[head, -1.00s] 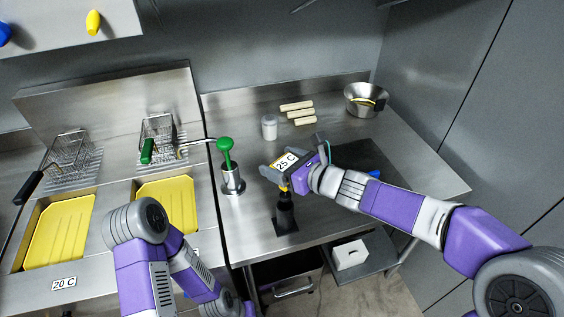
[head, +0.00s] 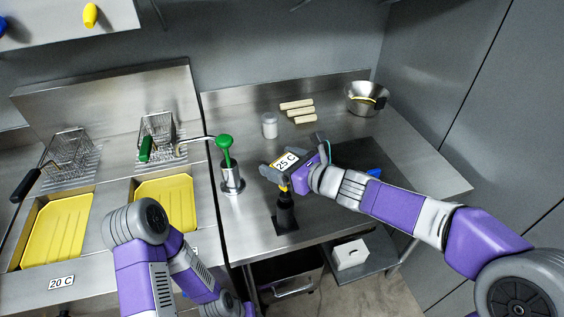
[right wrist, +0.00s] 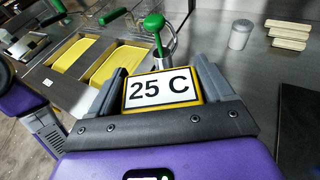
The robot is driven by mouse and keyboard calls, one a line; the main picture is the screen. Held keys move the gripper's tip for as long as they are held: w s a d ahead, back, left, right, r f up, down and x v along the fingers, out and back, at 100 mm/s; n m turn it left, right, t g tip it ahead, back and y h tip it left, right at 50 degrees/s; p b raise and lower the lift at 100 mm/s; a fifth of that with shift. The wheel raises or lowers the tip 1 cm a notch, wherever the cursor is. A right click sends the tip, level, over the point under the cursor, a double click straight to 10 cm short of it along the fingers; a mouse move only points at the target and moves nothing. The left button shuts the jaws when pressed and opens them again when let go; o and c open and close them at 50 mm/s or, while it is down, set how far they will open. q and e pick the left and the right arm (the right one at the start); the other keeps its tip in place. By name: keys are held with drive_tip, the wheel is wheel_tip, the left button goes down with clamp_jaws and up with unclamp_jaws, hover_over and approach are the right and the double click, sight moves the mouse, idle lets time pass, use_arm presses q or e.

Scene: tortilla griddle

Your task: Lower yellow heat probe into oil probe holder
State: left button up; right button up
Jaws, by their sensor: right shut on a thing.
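The yellow heat probe (head: 287,161) has a white face reading "25 C" and is held in my right gripper (head: 276,170). In the right wrist view its yellow-framed face (right wrist: 160,90) sits between the two grey fingers (right wrist: 160,76), which are shut on it. The black oil probe holder (head: 286,214) stands upright near the front edge of the steel counter. The probe's yellow lower part shows just above the holder's top. I cannot tell whether the tip is inside the holder. My left gripper is out of view; only left arm links show.
A steel cylinder (head: 232,181) with a green-knobbed tool (head: 225,143) stands left of the holder. Fryers with yellow surfaces (head: 168,196) and wire baskets (head: 156,130) are at the left.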

drive_tip(key=shift+f+b, duration=2.05)
drive_tip(key=shift+b, duration=0.55)
idle(2.6)
drive_tip(key=o, duration=0.9)
drive_tip(key=shift+c, duration=0.2)
drive_tip(key=p+v, duration=0.2)
drive_tip(key=v, duration=0.5)
drive_tip(key=shift+s+d, duration=0.2)
